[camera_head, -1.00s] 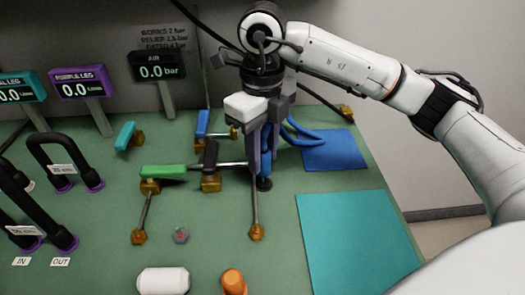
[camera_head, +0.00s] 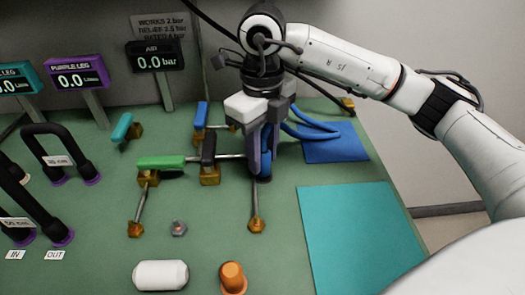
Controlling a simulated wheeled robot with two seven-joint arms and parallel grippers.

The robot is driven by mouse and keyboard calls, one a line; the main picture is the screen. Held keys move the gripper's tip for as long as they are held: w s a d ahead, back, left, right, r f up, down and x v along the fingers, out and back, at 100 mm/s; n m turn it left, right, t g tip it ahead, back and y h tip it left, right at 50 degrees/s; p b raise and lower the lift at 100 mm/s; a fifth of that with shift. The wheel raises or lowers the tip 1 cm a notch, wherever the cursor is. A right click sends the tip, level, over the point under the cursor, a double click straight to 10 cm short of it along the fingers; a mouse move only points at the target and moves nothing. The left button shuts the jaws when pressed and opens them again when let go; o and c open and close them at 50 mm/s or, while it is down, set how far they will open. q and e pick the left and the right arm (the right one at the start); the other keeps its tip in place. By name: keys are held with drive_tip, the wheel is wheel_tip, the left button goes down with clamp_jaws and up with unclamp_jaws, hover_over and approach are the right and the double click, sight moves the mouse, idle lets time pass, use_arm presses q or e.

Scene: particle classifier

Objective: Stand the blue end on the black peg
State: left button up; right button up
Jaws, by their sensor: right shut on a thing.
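My right gripper (camera_head: 262,160) is shut on the blue end (camera_head: 266,158) of a blue hose and holds it upright, pointing down. The blue end is directly above the black peg (camera_head: 264,179), of which only the dark lower part shows. The two appear to meet; the fingers hide how far the end sits over the peg. The blue hose (camera_head: 313,131) loops from the gripper to the right. My left gripper is not in view.
A blue mat (camera_head: 335,150) and a teal mat (camera_head: 355,240) lie to the right. A white cylinder (camera_head: 160,275) and an orange stopper (camera_head: 232,278) are in front.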

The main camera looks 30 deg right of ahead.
sight(263, 150)
drive_tip(key=o, duration=1.1)
drive_tip(key=shift+f, duration=0.1)
wheel_tip(263, 150, up, 9)
drive_tip(key=shift+r+p, duration=0.1)
drive_tip(key=shift+p, duration=0.7)
drive_tip(key=shift+r, duration=0.55)
